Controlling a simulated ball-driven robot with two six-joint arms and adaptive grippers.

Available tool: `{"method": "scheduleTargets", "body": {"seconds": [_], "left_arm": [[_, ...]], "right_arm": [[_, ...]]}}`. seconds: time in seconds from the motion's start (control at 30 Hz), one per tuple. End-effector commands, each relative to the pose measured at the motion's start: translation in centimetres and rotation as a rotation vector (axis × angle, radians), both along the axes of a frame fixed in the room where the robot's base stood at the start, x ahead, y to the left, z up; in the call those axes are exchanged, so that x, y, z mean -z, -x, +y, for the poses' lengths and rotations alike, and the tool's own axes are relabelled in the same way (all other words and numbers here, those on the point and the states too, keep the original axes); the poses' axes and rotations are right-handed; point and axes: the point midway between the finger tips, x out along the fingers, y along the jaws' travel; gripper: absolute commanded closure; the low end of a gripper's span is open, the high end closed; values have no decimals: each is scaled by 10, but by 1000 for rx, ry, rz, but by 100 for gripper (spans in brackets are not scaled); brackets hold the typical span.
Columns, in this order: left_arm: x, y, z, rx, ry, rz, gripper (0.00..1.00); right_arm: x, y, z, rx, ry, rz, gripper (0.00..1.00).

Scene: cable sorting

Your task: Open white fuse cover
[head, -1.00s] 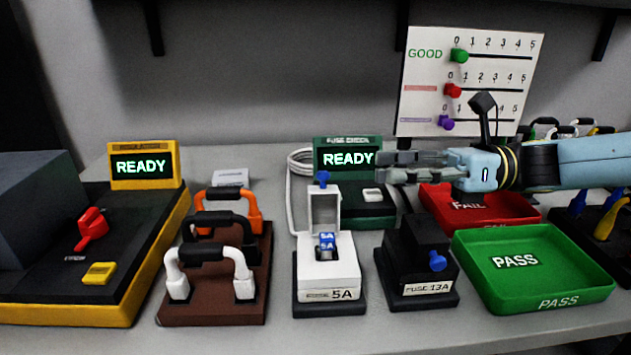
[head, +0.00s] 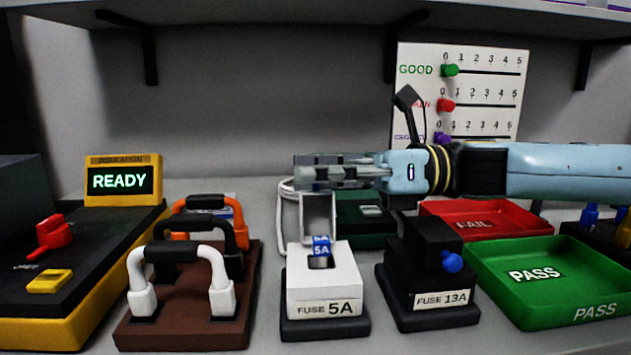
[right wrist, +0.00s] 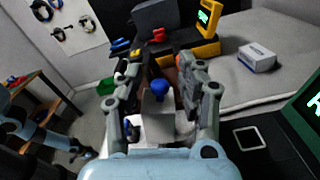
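The white fuse box (head: 322,282), labelled FUSE 5A, stands on a black base in the middle of the table. Its cover (head: 317,215) stands upright at the back of the box, so the blue 5A fuse (head: 321,246) inside is exposed. My right gripper (head: 305,172) is level over the top of the raised cover and hides its blue knob in the head view. In the right wrist view the blue knob (right wrist: 160,88) shows between the spread fingers of my right gripper (right wrist: 163,68), with a gap on each side.
A black FUSE 13A box (head: 430,275) stands to the right. Beyond it are a green PASS tray (head: 590,262) and red FAIL tray (head: 510,228). A brown rack (head: 190,325) with several handled parts is to the left. The green tester (head: 372,222) sits close behind.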

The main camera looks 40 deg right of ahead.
Motion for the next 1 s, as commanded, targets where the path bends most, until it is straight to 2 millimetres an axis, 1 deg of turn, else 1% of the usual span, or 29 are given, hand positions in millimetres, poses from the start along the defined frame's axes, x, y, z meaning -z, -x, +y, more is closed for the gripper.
{"method": "scheduleTargets", "body": {"seconds": [0.13, 0.4, 0.43, 0.77, 0.87, 1.0], "left_arm": [[-1, 0, 0, 0, 0, 0, 60], [0, 0, 0, 0, 0, 0, 60], [0, 0, 0, 0, 0, 0, 60], [-1, 0, 0, 0, 0, 0, 60], [-9, -3, 0, -1, 0, -5, 60], [-32, -10, 0, 0, 0, -16, 60]], "right_arm": [[-1, 0, 0, 0, 0, 0, 63], [0, 0, 0, -1, 0, 0, 98], [0, 0, 0, -1, 0, 0, 100], [0, 1, 0, -3, 0, -1, 100], [-5, 3, 2, -3, 12, -27, 100], [-13, 12, 7, -4, 55, -99, 100]]}}
